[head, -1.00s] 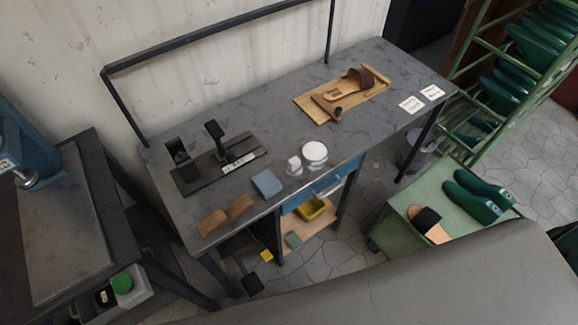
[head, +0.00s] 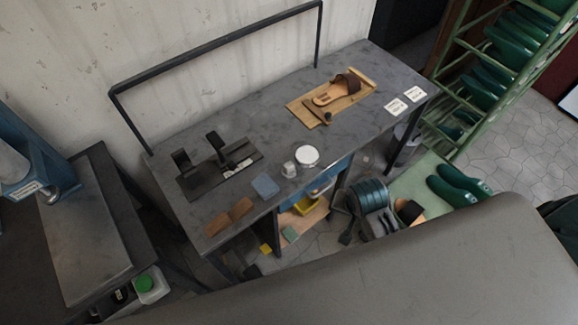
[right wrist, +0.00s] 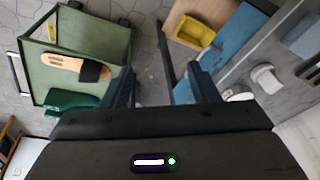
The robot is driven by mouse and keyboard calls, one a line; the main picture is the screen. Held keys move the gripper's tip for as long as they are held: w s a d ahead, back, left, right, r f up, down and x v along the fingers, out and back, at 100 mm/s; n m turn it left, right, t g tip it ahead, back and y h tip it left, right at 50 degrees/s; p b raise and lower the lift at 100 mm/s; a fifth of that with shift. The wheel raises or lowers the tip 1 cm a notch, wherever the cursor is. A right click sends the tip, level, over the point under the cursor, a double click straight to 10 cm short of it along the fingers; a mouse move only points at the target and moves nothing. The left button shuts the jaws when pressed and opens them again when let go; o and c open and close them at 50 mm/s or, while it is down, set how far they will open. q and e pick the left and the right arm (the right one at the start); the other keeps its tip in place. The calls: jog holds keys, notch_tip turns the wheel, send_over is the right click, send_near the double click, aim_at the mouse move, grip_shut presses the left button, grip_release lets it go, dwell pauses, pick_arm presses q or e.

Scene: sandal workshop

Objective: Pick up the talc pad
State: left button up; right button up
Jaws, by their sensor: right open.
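A small white piece (head: 289,169), which looks like the talc pad, stands on the grey workbench (head: 250,150) near its front edge. It also shows in the right wrist view (right wrist: 266,78), to the right of the fingers. A round white dish (head: 308,156) sits close beside it, and a blue-grey block (head: 265,186) lies to its left. My right gripper (right wrist: 164,85) is open and empty. In the head view my right arm is in front of the bench, off to the right of the white piece and apart from it. My left gripper is not in view.
A wooden board (head: 302,112) with a sandal, two cards and a black stand (head: 217,168) are on the bench. A brown folded piece (head: 229,217) lies front left. A green trolley (right wrist: 75,48) and yellow bin (right wrist: 195,33) are near my right gripper.

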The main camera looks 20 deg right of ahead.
jog(key=w+a+r+m+g, duration=0.1)
jog(key=w+a+m, duration=0.3)
jog(key=w+m, duration=0.75)
notch_tip(320, 180, up, 3)
jog(key=m+g+y, duration=0.1)
jog(key=m+g, duration=0.1)
jog(key=m, duration=1.1)
send_over(289, 165)
jog(key=shift+s+a+r+n+p, duration=0.1)
jog(key=shift+a+n+p, duration=0.05)
jog(key=shift+n+p, duration=0.15)
jog(key=shift+f, duration=0.2)
notch_tip(289, 165, down, 5)
jog(key=shift+f+p, duration=0.1)
jog(key=shift+p, duration=0.55)
notch_tip(289, 165, down, 4)
jog(key=shift+f+p, duration=0.2)
jog(key=shift+p, duration=0.8)
jog(key=shift+f, duration=0.35)
jog(key=shift+c, duration=0.2)
jog(key=c, duration=0.7)
